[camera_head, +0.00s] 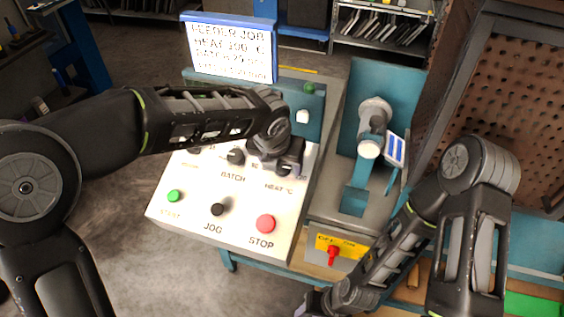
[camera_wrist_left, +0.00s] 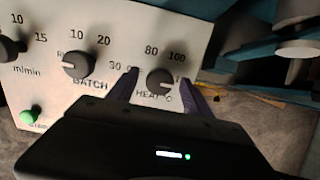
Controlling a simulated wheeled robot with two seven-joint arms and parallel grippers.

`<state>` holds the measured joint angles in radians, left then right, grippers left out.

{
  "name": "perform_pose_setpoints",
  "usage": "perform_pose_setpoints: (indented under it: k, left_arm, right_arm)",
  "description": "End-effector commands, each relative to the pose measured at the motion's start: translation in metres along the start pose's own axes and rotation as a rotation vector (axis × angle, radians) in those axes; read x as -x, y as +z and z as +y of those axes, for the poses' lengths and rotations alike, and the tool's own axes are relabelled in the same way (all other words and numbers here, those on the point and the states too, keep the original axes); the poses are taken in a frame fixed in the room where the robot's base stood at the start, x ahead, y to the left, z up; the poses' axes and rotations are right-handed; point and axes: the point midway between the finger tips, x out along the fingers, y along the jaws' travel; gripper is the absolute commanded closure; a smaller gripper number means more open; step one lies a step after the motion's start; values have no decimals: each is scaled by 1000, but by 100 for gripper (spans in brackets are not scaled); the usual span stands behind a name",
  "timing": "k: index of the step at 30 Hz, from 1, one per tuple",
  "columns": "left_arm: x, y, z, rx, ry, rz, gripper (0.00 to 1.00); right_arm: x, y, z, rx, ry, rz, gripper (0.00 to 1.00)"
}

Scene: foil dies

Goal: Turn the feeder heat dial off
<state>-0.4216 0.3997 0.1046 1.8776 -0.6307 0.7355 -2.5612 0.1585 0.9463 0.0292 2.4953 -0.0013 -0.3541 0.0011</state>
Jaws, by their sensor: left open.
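The heat dial (camera_wrist_left: 160,82) is a round black knob on the white control panel (camera_head: 190,225), with 80 and 100 marked above it in the left wrist view. My left gripper (camera_head: 279,170) is over the panel's upper right and mostly hides this dial in the head view. In the left wrist view the open fingers (camera_wrist_left: 160,77) stand on either side of the knob. Whether they touch it cannot be told, and its exact setting is not readable. My right gripper (camera_head: 318,302) is low at the bottom edge, away from the panel; its jaws are unclear.
A batch dial (camera_head: 235,156) sits left of the heat dial. Below are a green start button (camera_head: 174,196), a black jog knob (camera_head: 217,209) and a red stop button (camera_head: 265,224). A job sign (camera_head: 232,48) stands behind. A red switch (camera_head: 333,256) is at lower right.

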Motion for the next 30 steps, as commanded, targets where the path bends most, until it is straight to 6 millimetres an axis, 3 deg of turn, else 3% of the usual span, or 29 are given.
perform_pose_setpoints:
  k: [5, 26, 30]
  left_arm:
    - [0, 0, 0, 0, 0, 0, 41]
    - [0, 0, 0, 0, 0, 0, 99]
    - [0, 0, 0, 1, 0, 0, 100]
  right_arm:
    - [0, 0, 0, 0, 0, 0, 64]
    - [0, 0, 0, 0, 0, 0, 64]
    - [0, 0, 0, 0, 0, 0, 64]
